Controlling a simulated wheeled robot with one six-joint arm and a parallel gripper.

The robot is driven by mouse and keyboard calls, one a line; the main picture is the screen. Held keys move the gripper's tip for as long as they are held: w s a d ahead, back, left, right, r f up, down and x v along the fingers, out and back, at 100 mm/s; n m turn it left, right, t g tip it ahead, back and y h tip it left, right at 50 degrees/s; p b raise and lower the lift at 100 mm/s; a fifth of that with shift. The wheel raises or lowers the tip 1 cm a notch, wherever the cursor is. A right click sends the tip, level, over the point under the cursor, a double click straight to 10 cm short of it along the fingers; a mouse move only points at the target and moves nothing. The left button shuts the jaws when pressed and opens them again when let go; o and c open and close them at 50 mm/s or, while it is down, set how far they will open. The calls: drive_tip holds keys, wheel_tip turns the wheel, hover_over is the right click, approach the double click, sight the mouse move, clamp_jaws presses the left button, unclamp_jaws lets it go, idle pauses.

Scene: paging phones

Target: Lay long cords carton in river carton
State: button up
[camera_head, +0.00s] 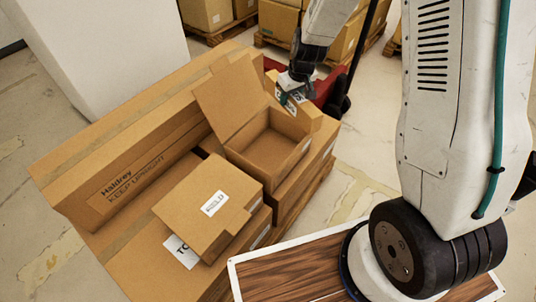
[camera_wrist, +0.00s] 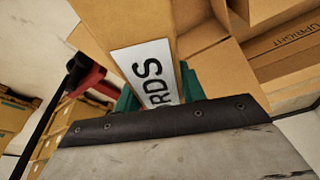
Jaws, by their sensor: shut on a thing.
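The long cords carton (camera_head: 305,112) is a narrow brown box at the back right of the stack. In the wrist view the carton (camera_wrist: 108,22) bears a white label, of which "RDS" is readable. My gripper (camera_head: 291,97) is shut on it with its teal fingers, which also show in the wrist view (camera_wrist: 160,92). An open brown carton (camera_head: 262,152) with its lid (camera_head: 228,97) raised stands just left of the held carton, and its visible inside looks empty. Its label is too small to read, so I cannot confirm it is the river carton.
A shut carton (camera_head: 207,208) with a white label stands in front of the open one. A long carton (camera_head: 140,170) marked "Haldrey KEEP UPRIGHT" lies at left. A white block (camera_head: 100,50) rises behind. Pallets with cartons (camera_head: 207,14) stand at the back.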

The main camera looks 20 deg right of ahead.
drive_tip(key=f+n+g, duration=0.1)
drive_tip(key=f+n, duration=0.6)
drive_tip(key=f, duration=0.4)
drive_tip(key=w+a+f+n+g+y, duration=0.1)
drive_tip(key=f+n+g, duration=0.1)
drive_tip(key=f+n, duration=0.5)
drive_tip(key=w+a+f+n+g, duration=0.1)
drive_tip(key=f+n, duration=0.7)
drive_tip(key=f, duration=0.7)
drive_tip(key=shift+a+f+g+y, duration=0.15)
drive_tip(key=shift+f+g+y, duration=0.15)
drive_tip(key=shift+f+g, duration=0.1)
drive_tip(key=shift+f, duration=0.1)
drive_tip(key=o, duration=1.3)
drive_tip(key=shift+o, duration=0.2)
